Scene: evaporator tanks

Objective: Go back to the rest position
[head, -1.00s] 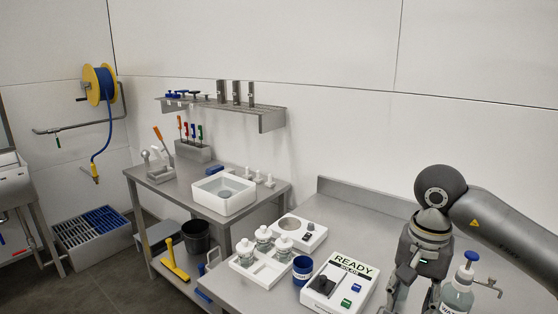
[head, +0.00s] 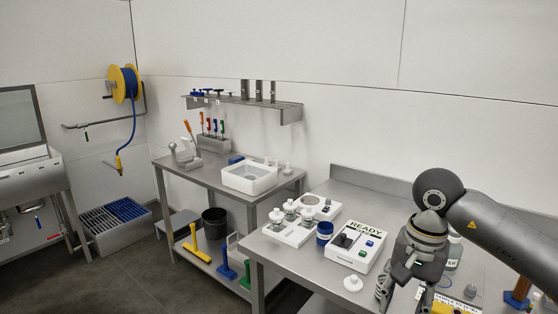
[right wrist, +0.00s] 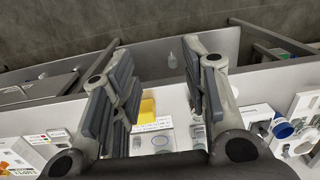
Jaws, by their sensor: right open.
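My right gripper (head: 405,298) hangs over the steel bench at the lower right of the head view, its fingers pointing down. In the right wrist view my right gripper (right wrist: 155,55) has its two fingers wide apart, with nothing between the pads. The bench top and a grey floor lie beyond it. My left gripper is in neither view.
The steel bench (head: 300,262) holds a white READY device (head: 352,246), a blue jar (head: 324,232), a tray with several bottles (head: 290,234) and a white lid (head: 353,283). A side table (head: 190,176) carries a white basin (head: 250,180). Open floor (head: 130,275) lies at front left.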

